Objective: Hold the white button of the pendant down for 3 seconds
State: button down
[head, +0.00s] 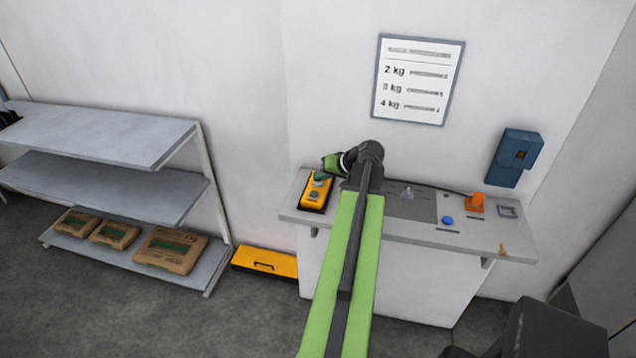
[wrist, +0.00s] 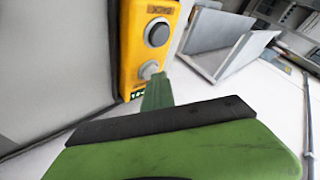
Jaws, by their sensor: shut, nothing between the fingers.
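The yellow pendant (head: 315,194) lies at the left end of the grey wall counter. In the wrist view the pendant (wrist: 130,45) shows a large dark button (wrist: 157,33) and a pale, whitish button (wrist: 149,69) along its face. My gripper (head: 321,177) is shut and empty, over the pendant. In the wrist view its green fingertips (wrist: 157,80) are right at the pale button and overlap its edge. I cannot tell whether they touch it or press it down.
The grey counter (head: 400,229) also bears a blue button (head: 447,220) and an orange device (head: 474,203). A blue box (head: 513,158) hangs on the wall. A grey shelf rack (head: 110,195) with brown sacks (head: 170,250) stands left, beside a yellow case (head: 265,262) on the floor.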

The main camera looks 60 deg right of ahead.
aim_at(321, 183)
jog(key=shift+r+p, duration=0.85)
notch_tip(321, 183, up, 5)
jog(key=p, duration=0.5)
jog(key=shift+r, duration=0.1)
